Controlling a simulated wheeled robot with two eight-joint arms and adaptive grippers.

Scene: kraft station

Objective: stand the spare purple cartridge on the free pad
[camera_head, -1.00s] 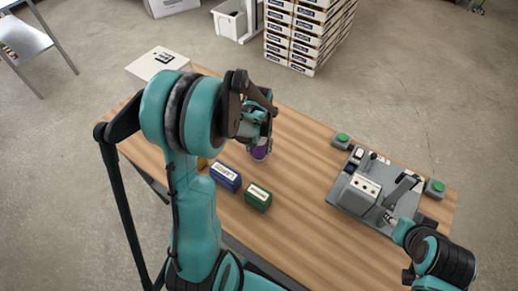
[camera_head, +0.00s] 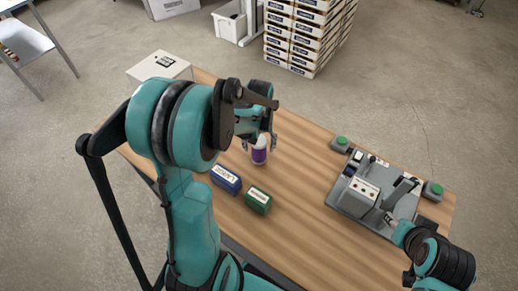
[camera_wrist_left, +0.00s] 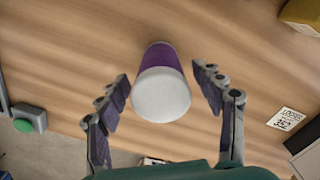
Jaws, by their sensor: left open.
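The purple cartridge (camera_head: 259,155) with a white top stands on the wooden table below my left gripper (camera_head: 260,140). In the left wrist view the cartridge (camera_wrist_left: 161,84) lies between the two spread fingers of my left gripper (camera_wrist_left: 165,92), with a gap on each side. The left gripper is open and empty. My right gripper (camera_head: 389,221) is at the lower right beside the grey device; its fingers are too small to read. I cannot make out a free pad; my left arm hides part of the table.
A blue box (camera_head: 226,179) and a green box (camera_head: 258,199) sit just in front of the cartridge. The grey device (camera_head: 350,196) stands at the right between green buttons (camera_head: 340,142). A white box (camera_head: 158,66) is at the back left. The table's middle is clear.

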